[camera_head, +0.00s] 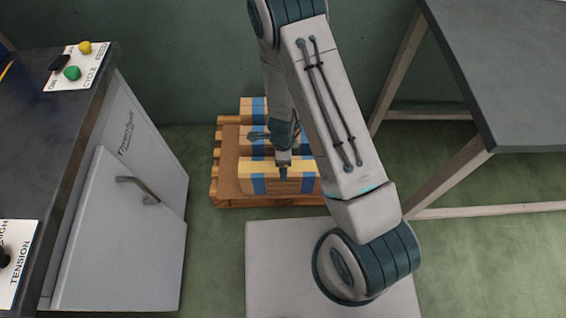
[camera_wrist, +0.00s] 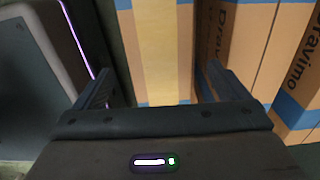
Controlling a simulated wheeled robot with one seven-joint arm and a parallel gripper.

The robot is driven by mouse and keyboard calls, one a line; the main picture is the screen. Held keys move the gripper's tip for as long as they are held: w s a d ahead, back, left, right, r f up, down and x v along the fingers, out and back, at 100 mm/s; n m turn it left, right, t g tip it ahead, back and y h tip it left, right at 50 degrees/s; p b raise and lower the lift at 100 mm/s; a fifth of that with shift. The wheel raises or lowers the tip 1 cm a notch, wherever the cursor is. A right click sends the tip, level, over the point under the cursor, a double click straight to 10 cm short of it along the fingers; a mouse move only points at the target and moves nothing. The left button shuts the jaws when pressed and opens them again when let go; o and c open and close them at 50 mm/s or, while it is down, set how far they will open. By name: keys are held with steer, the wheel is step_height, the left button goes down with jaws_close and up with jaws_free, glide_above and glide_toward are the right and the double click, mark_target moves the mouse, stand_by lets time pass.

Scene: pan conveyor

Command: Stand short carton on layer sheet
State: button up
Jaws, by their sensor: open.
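Several cardboard cartons with blue bands stand on a brown layer sheet (camera_head: 228,160) on a wooden pallet. In the head view the near carton (camera_head: 262,182) lies along the front, with another carton (camera_head: 252,108) at the back; my arm hides part of the stack. I cannot tell which is the short carton. My gripper (camera_head: 283,170) points down over the near part of the stack. In the wrist view my gripper (camera_wrist: 160,88) is open, with a cardboard face (camera_wrist: 160,45) with a pale tape strip showing between and beyond its fingers. No hold on it is visible.
The pallet (camera_head: 240,201) stands on green floor by the wall. A grey cabinet (camera_head: 140,190) with a dark top is at left, a dark table (camera_head: 510,70) at right. Cartons printed "Dravimo" (camera_wrist: 285,60) crowd the right finger in the wrist view.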

step_height(320, 180, up, 3)
steer(key=shift+f+p, duration=0.2)
steer(key=shift+p, duration=0.15)
steer(key=shift+w+r, duration=0.1)
steer(key=shift+r, duration=0.35)
step_height(320, 180, up, 17)
steer(key=d+n+y, duration=0.2)
steer(key=n, duration=0.6)
steer(key=s+d+r+n+h, duration=0.1)
steer(key=s+d+r+n, duration=0.3)
steer(key=s+r+n, duration=0.1)
steer(key=s+d+r+n+t+h, duration=0.1)
steer(key=s+d+r+n, duration=0.4)
steer(key=r, duration=0.5)
steer(key=shift+s+d+r+n, duration=0.3)
steer(key=shift+s, duration=0.85)
